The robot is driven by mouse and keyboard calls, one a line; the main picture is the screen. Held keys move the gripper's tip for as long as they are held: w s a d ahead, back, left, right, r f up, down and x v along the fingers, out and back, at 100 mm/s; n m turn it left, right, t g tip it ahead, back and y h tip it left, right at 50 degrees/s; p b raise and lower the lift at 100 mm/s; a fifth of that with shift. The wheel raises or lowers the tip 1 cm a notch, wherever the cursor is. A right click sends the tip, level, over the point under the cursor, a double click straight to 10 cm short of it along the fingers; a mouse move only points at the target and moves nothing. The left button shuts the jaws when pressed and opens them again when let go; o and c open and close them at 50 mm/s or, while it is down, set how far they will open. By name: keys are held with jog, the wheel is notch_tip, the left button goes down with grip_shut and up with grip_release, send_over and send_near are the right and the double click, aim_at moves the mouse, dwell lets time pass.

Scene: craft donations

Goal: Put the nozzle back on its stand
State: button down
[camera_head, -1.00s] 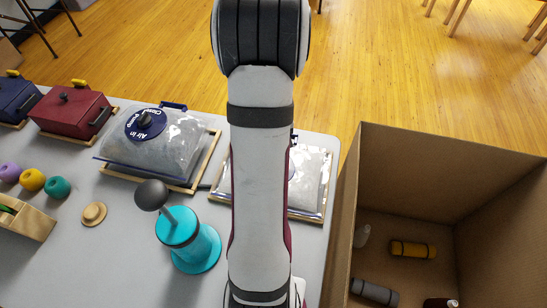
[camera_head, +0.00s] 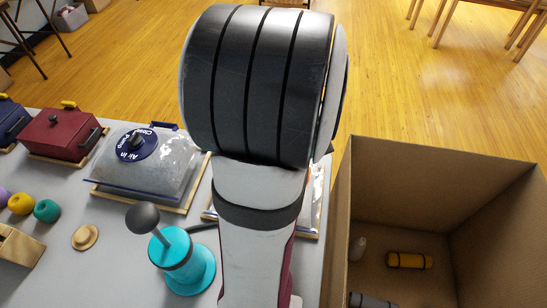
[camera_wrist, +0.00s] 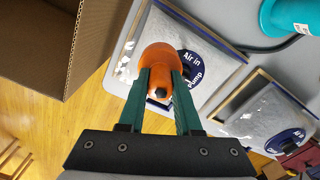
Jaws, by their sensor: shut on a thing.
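My gripper (camera_wrist: 160,82) is shut on a rounded orange piece with a dark tip, which I take for the nozzle (camera_wrist: 156,57). In the wrist view it is over or beside a clear bag (camera_wrist: 168,25) with a blue "Air in Pump" disc; contact cannot be told. In the head view my arm hides the gripper and nozzle. A turquoise pump (camera_head: 183,262) with a black knob stands left of my arm; a dark hose (camera_wrist: 268,48) runs from it. A round wooden piece with a raised middle (camera_head: 85,237) lies farther left; I cannot tell if it is the stand.
An open cardboard box (camera_head: 400,185) with several small items stands at right. A puffed clear bag (camera_head: 150,170) on a wooden frame lies left of my arm. Red (camera_head: 62,134) and blue (camera_head: 12,122) boxes and several coloured balls (camera_head: 47,211) are at far left.

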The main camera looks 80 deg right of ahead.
jog(key=shift+s+a+r, duration=0.2)
jog(key=shift+s+r, duration=0.4)
jog(key=shift+s+a+r, duration=0.2)
jog(key=shift+s+r, duration=0.35)
jog(key=r, duration=0.3)
jog(key=shift+w+r, duration=0.15)
jog(key=shift+w, duration=0.2)
jog(key=w+a+n, duration=0.2)
jog(key=w+a, duration=0.5)
jog(key=w, duration=1.1)
jog(key=w+a+n, duration=0.2)
jog(key=w+a, duration=0.4)
jog(key=w, duration=1.2)
jog(key=w+a+n, duration=0.2)
jog(key=w+a, duration=0.5)
jog(key=w, duration=1.1)
notch_tip(320, 180, down, 15)
jog(key=shift+r, duration=0.1)
jog(key=shift+f, duration=0.4)
jog(key=shift+f, duration=0.1)
jog(key=shift+f, duration=1.2)
